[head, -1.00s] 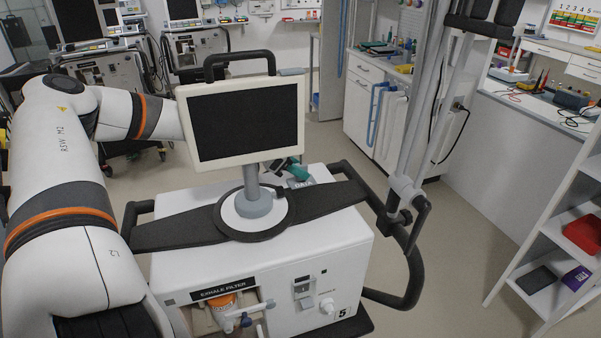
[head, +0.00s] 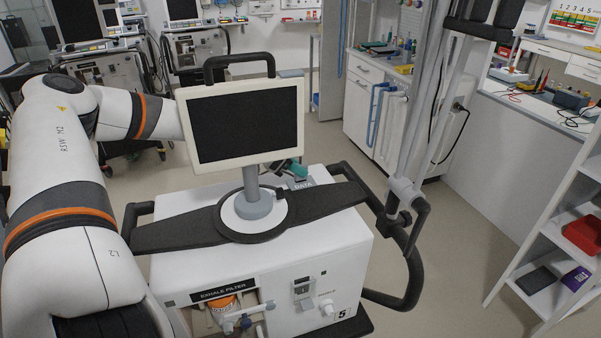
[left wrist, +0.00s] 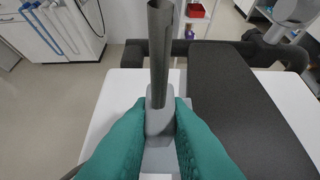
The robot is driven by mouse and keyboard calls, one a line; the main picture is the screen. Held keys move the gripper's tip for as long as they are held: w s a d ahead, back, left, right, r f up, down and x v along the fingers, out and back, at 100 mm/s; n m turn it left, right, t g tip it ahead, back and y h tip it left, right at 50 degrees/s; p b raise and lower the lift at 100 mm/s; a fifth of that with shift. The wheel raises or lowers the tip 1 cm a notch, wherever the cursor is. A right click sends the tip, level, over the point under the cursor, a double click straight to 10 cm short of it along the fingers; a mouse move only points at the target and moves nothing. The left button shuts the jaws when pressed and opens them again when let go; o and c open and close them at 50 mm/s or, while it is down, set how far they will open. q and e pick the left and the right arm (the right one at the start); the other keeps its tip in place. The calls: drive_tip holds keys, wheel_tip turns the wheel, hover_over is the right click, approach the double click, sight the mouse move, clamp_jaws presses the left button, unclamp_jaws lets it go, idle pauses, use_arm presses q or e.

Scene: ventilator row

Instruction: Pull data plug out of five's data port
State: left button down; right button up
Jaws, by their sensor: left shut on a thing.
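Ventilator five (head: 345,250) is the white unit in front of me, marked 5 at its lower right corner. Its screen stands on a grey post on top. The port is hidden, and I cannot tell whether the plug is still seated. My right gripper is out of view.
The screen (head: 243,122) stands between the head camera and my left gripper. A dark handle rail (head: 410,270) and a pole (head: 420,110) flank the unit on the right. A shelf rack (head: 550,255) stands further right, with floor between.

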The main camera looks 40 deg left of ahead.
use_arm(q)
drive_tip(key=shift+s+r, duration=0.1)
drive_tip(key=shift+r, duration=0.2)
drive_tip(key=shift+r+p, duration=2.15)
drive_tip(key=shift+r, duration=0.1)
